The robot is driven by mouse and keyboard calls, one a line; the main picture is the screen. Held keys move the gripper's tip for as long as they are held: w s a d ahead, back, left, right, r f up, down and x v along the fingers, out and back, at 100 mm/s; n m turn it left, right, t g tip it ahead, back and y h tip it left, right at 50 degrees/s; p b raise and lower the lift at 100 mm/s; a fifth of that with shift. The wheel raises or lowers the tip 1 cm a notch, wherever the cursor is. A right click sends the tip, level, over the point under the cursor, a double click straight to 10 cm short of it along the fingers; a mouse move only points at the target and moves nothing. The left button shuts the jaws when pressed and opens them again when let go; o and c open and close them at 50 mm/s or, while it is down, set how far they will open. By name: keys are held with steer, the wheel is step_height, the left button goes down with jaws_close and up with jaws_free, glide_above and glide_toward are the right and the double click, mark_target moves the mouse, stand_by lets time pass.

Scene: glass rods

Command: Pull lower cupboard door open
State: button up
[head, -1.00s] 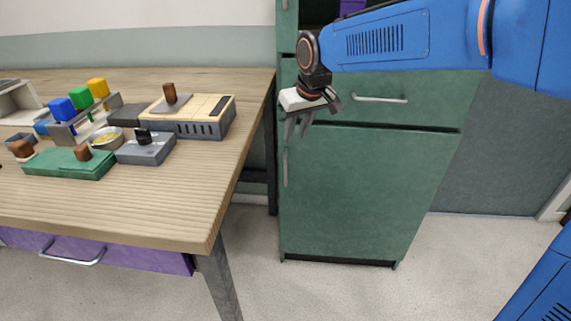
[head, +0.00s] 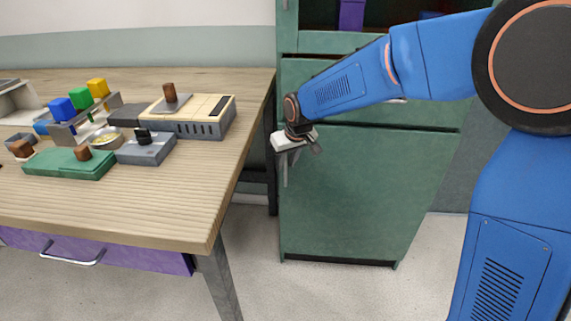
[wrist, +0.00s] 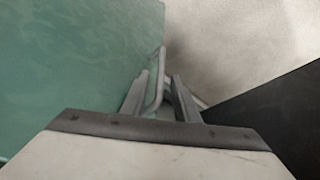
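The lower cupboard door (head: 350,200) is green and stands closed below a drawer. Its upright silver handle (head: 285,172) is at the door's left edge, its upper part hidden behind my gripper. My gripper (head: 289,160) is at the top of this handle. In the wrist view the handle (wrist: 161,72) lies between the two fingers of my gripper (wrist: 160,95), with a gap showing beside it. The fingers are apart. Whether either finger touches the handle cannot be told. The door (wrist: 75,60) also fills the left of the wrist view.
A wooden table (head: 180,205) with several blocks and boxes stands left, close to the cupboard. Its purple drawer (head: 120,255) is below. The floor (head: 335,290) before the cupboard is clear. A drawer front (head: 440,105) above the door is partly hidden by my arm.

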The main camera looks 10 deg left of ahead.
steer(key=shift+w+a+f, duration=0.1)
steer(key=shift+w+f, duration=0.05)
steer(key=shift+f, duration=0.3)
jaws_close()
